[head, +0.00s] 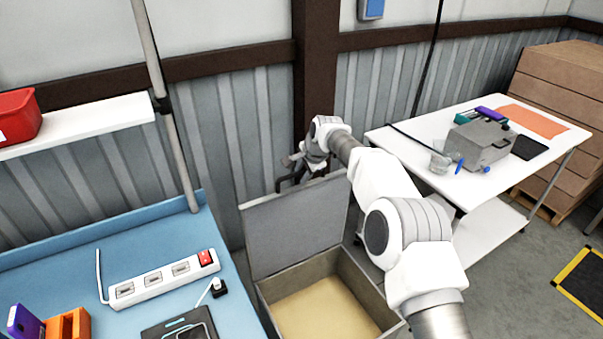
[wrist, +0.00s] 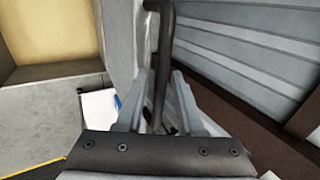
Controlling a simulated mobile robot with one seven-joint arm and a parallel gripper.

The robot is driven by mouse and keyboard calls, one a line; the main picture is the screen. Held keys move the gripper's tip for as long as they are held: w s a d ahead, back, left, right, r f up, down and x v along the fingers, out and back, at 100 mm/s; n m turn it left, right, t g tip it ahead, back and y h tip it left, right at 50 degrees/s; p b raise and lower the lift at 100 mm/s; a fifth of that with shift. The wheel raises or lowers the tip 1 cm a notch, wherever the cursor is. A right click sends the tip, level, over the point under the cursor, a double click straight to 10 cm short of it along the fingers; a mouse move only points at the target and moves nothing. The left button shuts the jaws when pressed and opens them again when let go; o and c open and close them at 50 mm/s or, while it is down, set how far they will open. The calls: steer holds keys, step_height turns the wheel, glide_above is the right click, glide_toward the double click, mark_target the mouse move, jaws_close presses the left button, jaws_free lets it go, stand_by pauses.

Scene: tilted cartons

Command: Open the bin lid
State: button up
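The bin (head: 372,290) is a grey metal box with a tan inside floor, standing on the ground beside the blue bench. Its grey lid (head: 290,232) stands raised, roughly upright, at the bin's back edge. A dark bar handle (wrist: 163,50) is on the lid, and it passes between my fingers in the wrist view. My gripper (head: 292,172) is at the lid's top edge; in the wrist view my gripper (wrist: 160,90) has its fingers close on both sides of the bar and appears shut on it. The exact contact is partly hidden.
A blue bench (head: 60,275) with a power strip (head: 165,278) is on the left. A white table (head: 410,150) with a grey box (head: 480,143) is on the right, and stacked cartons (head: 560,90) stand behind it. A corrugated wall and brown post (head: 317,70) are close behind the lid.

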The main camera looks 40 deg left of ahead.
steer(key=shift+o, duration=0.4)
steer(key=shift+s+r, duration=0.1)
steer(key=shift+r, duration=0.05)
steer(key=b+v, duration=0.3)
steer(key=v, duration=1.4)
steer(key=shift+d, duration=0.2)
